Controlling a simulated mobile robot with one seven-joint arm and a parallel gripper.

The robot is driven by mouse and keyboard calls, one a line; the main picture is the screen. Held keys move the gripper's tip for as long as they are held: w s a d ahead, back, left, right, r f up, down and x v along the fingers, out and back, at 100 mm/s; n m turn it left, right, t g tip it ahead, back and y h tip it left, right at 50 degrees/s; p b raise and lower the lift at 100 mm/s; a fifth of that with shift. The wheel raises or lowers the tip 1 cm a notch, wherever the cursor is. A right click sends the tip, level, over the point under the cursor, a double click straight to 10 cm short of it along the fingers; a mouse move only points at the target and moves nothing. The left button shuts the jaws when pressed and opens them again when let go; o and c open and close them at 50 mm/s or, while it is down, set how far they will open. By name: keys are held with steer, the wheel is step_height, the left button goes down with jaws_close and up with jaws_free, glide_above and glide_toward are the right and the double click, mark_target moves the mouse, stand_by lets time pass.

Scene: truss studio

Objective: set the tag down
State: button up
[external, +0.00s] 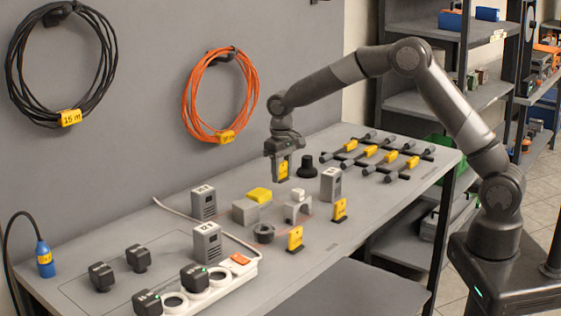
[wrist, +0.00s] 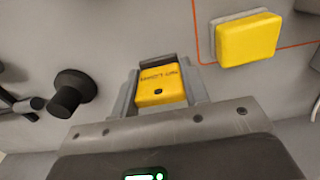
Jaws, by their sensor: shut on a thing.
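My gripper (external: 283,178) is over the far part of the grey workbench and is shut on a yellow tag (external: 283,169). In the wrist view the tag (wrist: 160,88) sits between the two grey fingers of my gripper (wrist: 159,80), with dark print and a small dark hole on its face. The tag appears to be above the bench top, with a black knob-like stand (external: 307,167) just to its right. Two other yellow tags, one near the front edge (external: 295,239) and one further right (external: 340,209), stand upright on the bench.
A grey block with a yellow top (external: 259,195) stands below and left of my gripper; its yellow top (wrist: 247,40) shows in the wrist view. Grey boxes (external: 204,202) and a grey arch (external: 297,210) stand nearby. A dark rod rack (external: 376,153) lies to the right.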

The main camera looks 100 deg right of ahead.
mark_target(282, 178)
steer(key=shift+f, duration=1.75)
steer(key=shift+f, duration=0.15)
steer(key=o, duration=0.9)
steer(key=shift+o, duration=0.2)
